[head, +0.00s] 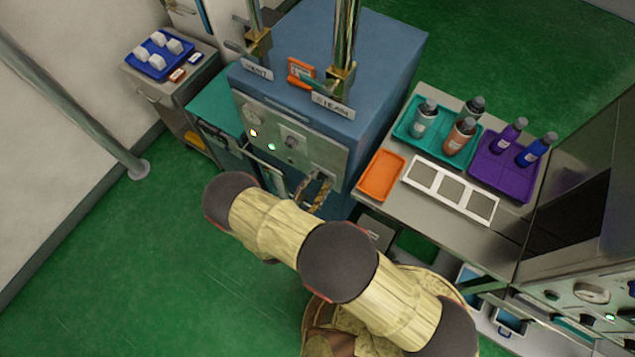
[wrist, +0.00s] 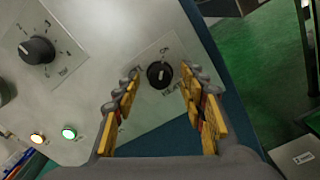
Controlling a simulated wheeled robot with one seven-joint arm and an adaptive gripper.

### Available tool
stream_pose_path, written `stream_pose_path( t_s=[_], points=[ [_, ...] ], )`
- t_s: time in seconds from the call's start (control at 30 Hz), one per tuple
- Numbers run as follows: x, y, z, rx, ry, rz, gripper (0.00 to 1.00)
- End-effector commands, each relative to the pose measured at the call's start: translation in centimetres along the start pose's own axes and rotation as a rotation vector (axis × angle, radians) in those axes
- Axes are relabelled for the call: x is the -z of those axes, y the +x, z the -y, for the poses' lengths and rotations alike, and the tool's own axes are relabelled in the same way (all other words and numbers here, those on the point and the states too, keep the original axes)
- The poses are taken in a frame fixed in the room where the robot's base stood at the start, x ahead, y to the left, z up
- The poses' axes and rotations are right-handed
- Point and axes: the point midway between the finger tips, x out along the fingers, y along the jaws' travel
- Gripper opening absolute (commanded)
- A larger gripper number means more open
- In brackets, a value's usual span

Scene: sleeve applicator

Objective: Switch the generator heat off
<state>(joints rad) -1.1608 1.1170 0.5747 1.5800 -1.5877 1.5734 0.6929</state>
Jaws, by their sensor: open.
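The generator is a blue cabinet (head: 385,50) with a grey front panel (head: 325,155). In the wrist view a small black knob (wrist: 159,75) on the panel appears between the fingertips of my gripper (wrist: 160,72); its pale mark stands nearly upright. The jaws are open, one finger on each side; I cannot tell whether they touch the knob. A larger black knob (wrist: 37,50) sits further left on the panel. An orange lamp (wrist: 37,138) and a green lamp (wrist: 69,133) are lit. In the head view my gripper (head: 318,190) is at the panel's lower right.
Steel pipes rise by the VENT (head: 258,69) and STEAM (head: 332,105) labels. A counter (head: 405,213) at right holds bottles in a teal tray (head: 408,127) and a purple tray (head: 487,180), plus an orange tray (head: 381,175). Green floor is open at left.

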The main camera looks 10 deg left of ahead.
Motion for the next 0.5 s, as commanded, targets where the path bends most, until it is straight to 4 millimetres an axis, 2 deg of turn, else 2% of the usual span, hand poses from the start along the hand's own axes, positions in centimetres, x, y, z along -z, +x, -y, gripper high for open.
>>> stream_pose_path(
  t_s=[0.27, 0.5],
  points=[
    [0.01, 0.18, 0.02, 0.0, -0.001, 0.0, 0.42],
    [0.01, 0.16, 0.02, 0.0, -0.001, -0.001, 0.29]
  ],
)
